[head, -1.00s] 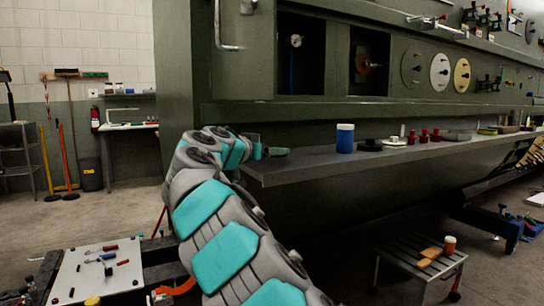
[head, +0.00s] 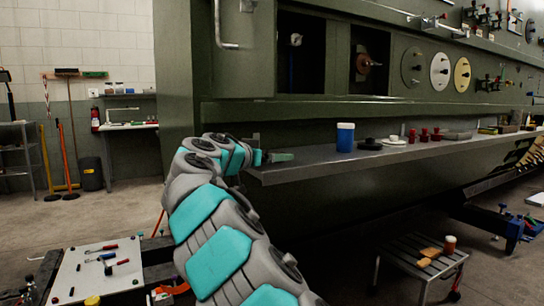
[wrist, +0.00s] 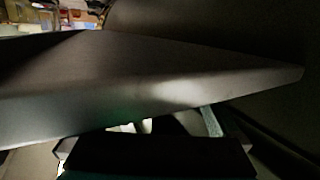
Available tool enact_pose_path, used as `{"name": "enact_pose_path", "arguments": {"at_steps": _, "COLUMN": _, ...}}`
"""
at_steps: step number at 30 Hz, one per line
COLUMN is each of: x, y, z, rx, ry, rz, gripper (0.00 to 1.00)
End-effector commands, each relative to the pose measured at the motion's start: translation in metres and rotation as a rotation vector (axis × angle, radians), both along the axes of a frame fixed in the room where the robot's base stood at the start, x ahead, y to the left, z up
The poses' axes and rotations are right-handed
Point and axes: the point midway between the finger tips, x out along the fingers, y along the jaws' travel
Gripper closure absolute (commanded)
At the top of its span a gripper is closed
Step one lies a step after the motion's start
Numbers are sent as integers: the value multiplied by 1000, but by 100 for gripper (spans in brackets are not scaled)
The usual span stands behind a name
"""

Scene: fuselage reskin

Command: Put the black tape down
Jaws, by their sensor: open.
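A low, round black thing on the long grey shelf (head: 310,170) looks like the black tape (head: 369,145); it sits just right of a blue jar with a white lid (head: 345,138). My gripper (head: 262,157) is at the shelf's left end, well to the left of the black thing and apart from it. It is open, and I see no tape in it. A small greenish piece (head: 283,157) shows right at its tip; I cannot tell whether it touches. In the wrist view, the shelf's edge (wrist: 150,88) fills the middle, above my gripper's dark body.
Right of the black thing are a white item (head: 394,140) and small red pieces (head: 424,134). A low stool (head: 412,262) with items on it stands below the shelf. A white board with tools (head: 98,268) is at lower left.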

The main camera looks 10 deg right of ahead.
Motion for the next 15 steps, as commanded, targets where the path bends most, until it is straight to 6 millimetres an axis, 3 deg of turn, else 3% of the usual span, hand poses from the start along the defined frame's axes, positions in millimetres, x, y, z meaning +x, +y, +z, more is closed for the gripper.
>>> {"name": "enact_pose_path", "arguments": {"at_steps": 7, "x": -1, "y": 1, "z": 5, "rx": -1, "ry": -1, "rz": 1, "gripper": 0}}
{"name": "enact_pose_path", "arguments": {"at_steps": 15, "x": -36, "y": 37, "z": 10, "rx": -2, "ry": -4, "rz": 4, "gripper": 0}}
